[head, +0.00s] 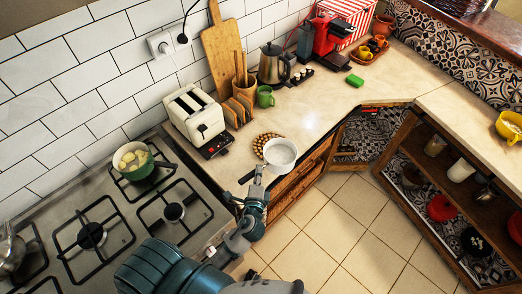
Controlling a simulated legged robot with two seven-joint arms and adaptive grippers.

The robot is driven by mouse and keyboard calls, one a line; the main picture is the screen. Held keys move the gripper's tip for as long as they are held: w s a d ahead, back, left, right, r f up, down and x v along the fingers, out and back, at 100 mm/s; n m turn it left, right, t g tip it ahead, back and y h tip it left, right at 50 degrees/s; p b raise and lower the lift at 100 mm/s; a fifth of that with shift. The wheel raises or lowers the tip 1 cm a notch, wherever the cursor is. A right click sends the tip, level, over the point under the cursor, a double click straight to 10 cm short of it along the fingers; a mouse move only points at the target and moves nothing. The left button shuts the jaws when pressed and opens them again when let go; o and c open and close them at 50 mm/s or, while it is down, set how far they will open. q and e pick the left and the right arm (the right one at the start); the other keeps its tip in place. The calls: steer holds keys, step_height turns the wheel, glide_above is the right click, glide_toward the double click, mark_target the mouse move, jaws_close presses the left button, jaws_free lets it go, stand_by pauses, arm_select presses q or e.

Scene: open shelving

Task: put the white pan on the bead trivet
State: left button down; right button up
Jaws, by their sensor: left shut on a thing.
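The white pan (281,152) is at the front edge of the counter, beside the toaster. The bead trivet (262,140), round and brown, lies on the counter just behind and left of the pan. The pan covers part of the trivet in the picture. I cannot tell whether the pan touches it or is above it. The pan looks roughly level and empty. My right gripper is not in view.
A cream toaster (194,115) and a toast rack (238,111) stand behind the trivet. A green cup (265,97) and kettle (273,64) are farther back. A green pot (137,163) sits on the gas hob at left. The counter right of the trivet is clear.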

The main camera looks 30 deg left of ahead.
arm_select(q)
steer(key=shift+w+a+f+p, duration=0.1)
steer(key=shift+w+a+f, duration=0.65)
steer(key=shift+w+a, duration=0.7)
steer(key=shift+w+a+f+p, duration=0.1)
steer(key=shift+w+a+f, duration=0.8)
steer(key=shift+w, duration=1)
steer(key=shift+w+a+f+p, duration=0.1)
steer(key=shift+w+a+f, duration=0.5)
steer(key=shift+w+a, duration=0.9)
steer(key=shift+w+d, duration=0.15)
steer(key=c, duration=1.2)
jaws_free()
steer(key=shift+f, duration=0.15)
steer(key=shift+o, duration=0.2)
steer(key=shift+a, duration=0.25)
steer(key=shift+d, duration=0.1)
steer(key=shift+s+d, duration=0.15)
steer(key=shift+s, duration=0.25)
steer(key=b+v, duration=0.1)
steer(key=v, duration=1)
steer(key=shift+s, duration=0.15)
